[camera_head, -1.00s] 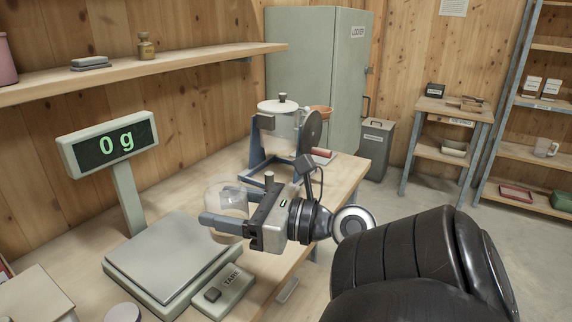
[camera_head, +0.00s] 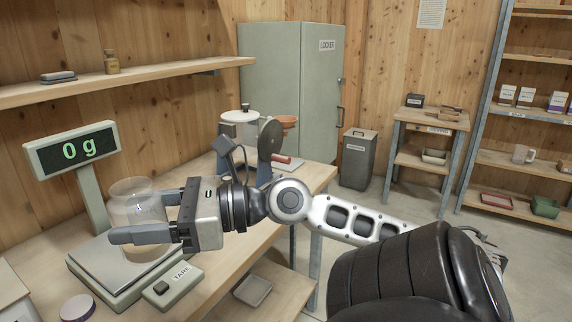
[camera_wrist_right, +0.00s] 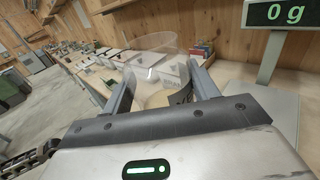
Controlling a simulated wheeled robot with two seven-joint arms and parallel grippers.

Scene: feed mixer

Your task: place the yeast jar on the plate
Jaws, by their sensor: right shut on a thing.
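The clear glass yeast jar (camera_head: 137,190) is upright in my right gripper (camera_head: 142,217), with a finger on either side of it. In the head view it overlaps the scale's square metal plate (camera_head: 88,262), and any gap beneath it is hard to judge. The scale display (camera_head: 72,151) reads 0 g. In the right wrist view the jar (camera_wrist_right: 152,62) shows as a see-through cylinder between the two fingers. The near finger hides part of the jar in the head view. My left gripper is not in view.
The tare button box (camera_head: 170,286) sits in front of the plate. A round lid (camera_head: 77,307) lies on the wooden bench near the front. A drum machine with a blue frame (camera_head: 240,135) stands farther back. A shelf (camera_head: 120,80) runs along the wall above.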

